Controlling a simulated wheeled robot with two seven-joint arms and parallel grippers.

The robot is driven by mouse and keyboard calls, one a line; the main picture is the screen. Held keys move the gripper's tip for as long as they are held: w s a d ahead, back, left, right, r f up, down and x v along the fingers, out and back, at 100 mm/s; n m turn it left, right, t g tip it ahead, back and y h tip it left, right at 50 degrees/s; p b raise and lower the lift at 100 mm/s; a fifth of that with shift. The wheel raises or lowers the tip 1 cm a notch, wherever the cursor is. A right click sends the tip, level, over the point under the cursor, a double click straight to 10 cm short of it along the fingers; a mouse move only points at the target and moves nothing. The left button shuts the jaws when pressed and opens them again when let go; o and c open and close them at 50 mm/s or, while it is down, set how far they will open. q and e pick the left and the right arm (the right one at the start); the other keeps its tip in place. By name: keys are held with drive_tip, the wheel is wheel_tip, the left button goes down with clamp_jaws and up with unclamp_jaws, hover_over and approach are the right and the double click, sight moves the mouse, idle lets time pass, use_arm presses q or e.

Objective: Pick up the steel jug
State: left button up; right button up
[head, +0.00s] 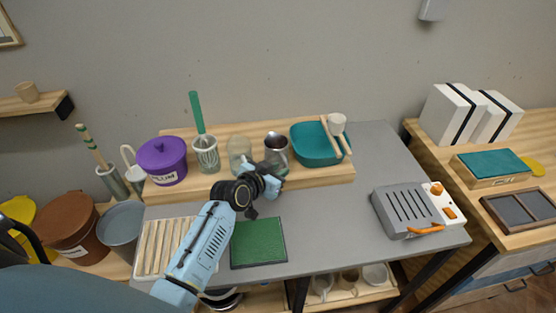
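The steel jug (277,150) stands upright on the raised wooden shelf at the back of the grey table. It is between a clear glass jar (239,150) and a teal basin (312,149). My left gripper (274,181) is in front of the jug, low over the shelf's front edge. It overlaps the jug's lower part in the picture, so the jug's base is partly hidden. I cannot tell whether they touch, or how far apart the fingers are. My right gripper is out of view.
A purple lidded pot (162,161) and a cup with a green-handled whisk (206,153) stand left on the shelf. A green mat (258,243) and a slatted rack (162,248) lie in front. A grey device (405,208) is at right. The table between mat and device is clear.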

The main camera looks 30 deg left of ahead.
sight(279, 159)
use_arm(q)
drive_tip(key=x, duration=0.5)
drive_tip(key=shift+w+d+f+b, duration=0.1)
drive_tip(key=shift+w+d+b, duration=0.1)
drive_tip(key=shift+b, duration=0.2)
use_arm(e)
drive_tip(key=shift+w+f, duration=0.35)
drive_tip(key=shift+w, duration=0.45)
use_arm(q)
drive_tip(key=c, duration=0.4)
clamp_jaws()
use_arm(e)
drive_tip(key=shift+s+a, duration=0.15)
